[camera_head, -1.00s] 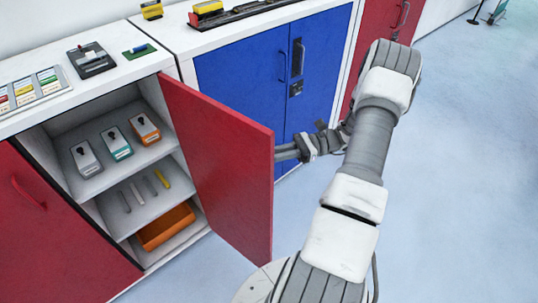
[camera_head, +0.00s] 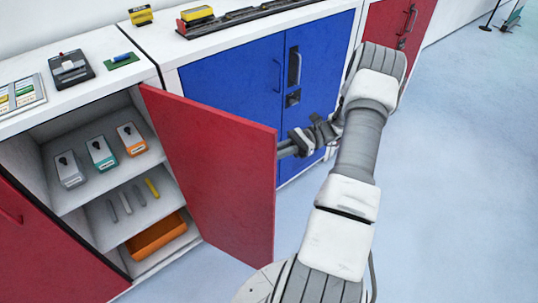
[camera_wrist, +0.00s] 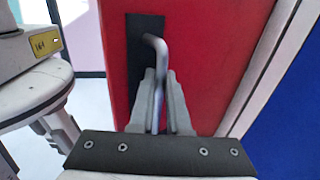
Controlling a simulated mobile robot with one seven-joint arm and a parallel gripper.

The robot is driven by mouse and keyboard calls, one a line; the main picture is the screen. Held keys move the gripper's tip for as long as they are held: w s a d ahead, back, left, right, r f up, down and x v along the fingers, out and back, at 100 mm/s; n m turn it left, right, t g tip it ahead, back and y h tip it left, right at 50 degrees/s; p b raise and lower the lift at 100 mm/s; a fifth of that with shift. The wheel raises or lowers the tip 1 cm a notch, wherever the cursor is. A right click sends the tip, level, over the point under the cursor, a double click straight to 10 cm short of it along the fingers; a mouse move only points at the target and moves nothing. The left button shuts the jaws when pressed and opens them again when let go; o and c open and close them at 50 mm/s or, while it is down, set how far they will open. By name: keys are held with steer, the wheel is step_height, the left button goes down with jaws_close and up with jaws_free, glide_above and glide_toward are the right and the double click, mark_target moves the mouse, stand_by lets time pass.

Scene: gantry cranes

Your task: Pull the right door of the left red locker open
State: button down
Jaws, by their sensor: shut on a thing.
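The right door (camera_head: 222,175) of the left red locker (camera_head: 72,225) stands swung wide open toward the front. In the wrist view the red door (camera_wrist: 195,45) shows its outer face with a bent metal handle (camera_wrist: 158,55) on a dark plate. My gripper (camera_wrist: 160,95) is shut on this handle, one finger on each side. In the head view my gripper (camera_head: 285,149) is at the door's far side, and its fingertips and the handle are hidden behind the door. The left door (camera_head: 35,245) of this locker is shut.
Inside the locker are several small boxes (camera_head: 102,153) on the upper shelf, thin rods (camera_head: 125,202) below, and an orange bin (camera_head: 157,237). A blue locker (camera_head: 235,80) stands to the right, close behind the door. Free floor (camera_head: 450,200) lies to the right.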

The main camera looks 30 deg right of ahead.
steer(key=shift+w+d+r, duration=0.1)
steer(key=shift+w+d, duration=0.05)
steer(key=shift+w, duration=0.2)
steer(key=shift+g, duration=0.3)
steer(key=c, duration=1.2)
jaws_free()
steer(key=shift+o, duration=0.2)
steer(key=shift+d, duration=0.2)
steer(key=d, duration=1.1)
steer(key=shift+s+d, duration=0.35)
steer(key=shift+s, duration=0.1)
